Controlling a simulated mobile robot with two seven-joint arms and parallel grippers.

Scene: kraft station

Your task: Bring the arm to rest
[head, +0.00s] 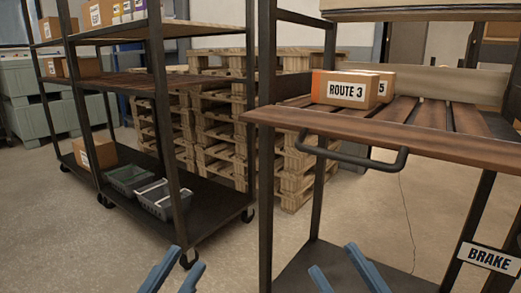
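My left gripper (186,259) shows at the bottom edge of the head view, left of centre. Its two blue fingers stand apart with nothing visible between them. My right gripper (332,258) shows at the bottom edge, right of centre. Its blue fingers are also apart, with no object visible between them. Both appear in front of the carts; the rest of both arms is out of the picture.
A cart (370,131) with a dark handle (352,160) stands at right, bearing a ROUTE 3 box (345,97). A BRAKE sign (489,259) is low right. A shelf cart (215,203) at left holds bins (160,206). Stacked pallets (225,150) stand behind.

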